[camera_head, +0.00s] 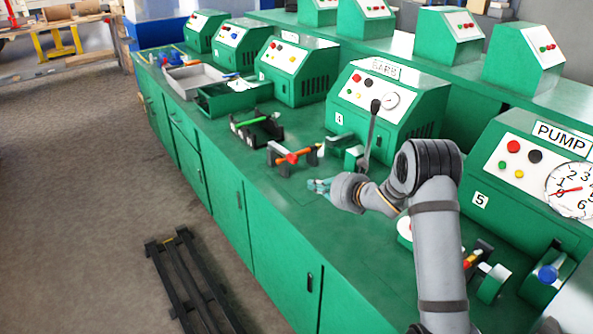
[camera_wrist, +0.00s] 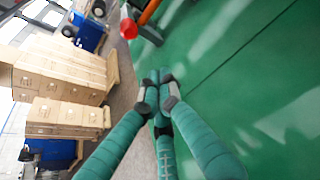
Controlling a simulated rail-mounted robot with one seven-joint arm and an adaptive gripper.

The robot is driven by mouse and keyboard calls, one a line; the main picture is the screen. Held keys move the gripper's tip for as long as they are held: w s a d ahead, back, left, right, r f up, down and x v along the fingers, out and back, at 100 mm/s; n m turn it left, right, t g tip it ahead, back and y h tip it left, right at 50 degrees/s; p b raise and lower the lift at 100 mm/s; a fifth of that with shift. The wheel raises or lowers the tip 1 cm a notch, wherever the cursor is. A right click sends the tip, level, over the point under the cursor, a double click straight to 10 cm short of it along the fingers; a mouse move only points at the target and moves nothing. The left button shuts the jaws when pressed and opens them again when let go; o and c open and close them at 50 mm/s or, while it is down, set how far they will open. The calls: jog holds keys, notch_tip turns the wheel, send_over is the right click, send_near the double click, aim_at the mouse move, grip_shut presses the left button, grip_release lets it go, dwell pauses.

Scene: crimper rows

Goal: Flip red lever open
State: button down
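A red-knobbed lever with an orange rod (camera_head: 292,157) lies across a dark stand on the green bench. In the wrist view its red knob (camera_wrist: 128,29) and part of the orange rod (camera_wrist: 149,12) show at the top edge. My gripper (camera_head: 319,186), with teal fingers, is low over the bench, to the right of and nearer the camera than the lever, apart from it.
A tall black-knobbed lever (camera_head: 371,130) stands close behind my gripper, before the machine marked 4 (camera_head: 388,105). A dark stand with a green rod (camera_head: 256,127) is beyond the red lever. Grey and green trays (camera_head: 196,80) lie farther left. The bench front is clear.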

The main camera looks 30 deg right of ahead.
aim_at(295, 188)
jog(key=p+x, duration=0.2)
jog(key=x, duration=0.8)
jog(key=shift+w+a, duration=0.15)
jog(key=r+p, duration=0.1)
jog(key=r, duration=0.2)
jog(key=shift+d+p, duration=0.3)
jog(key=shift+p, duration=0.1)
jog(key=shift+r, duration=0.45)
jog(key=shift+d, duration=0.1)
jog(key=shift+r+p, duration=0.15)
jog(key=shift+p, duration=0.25)
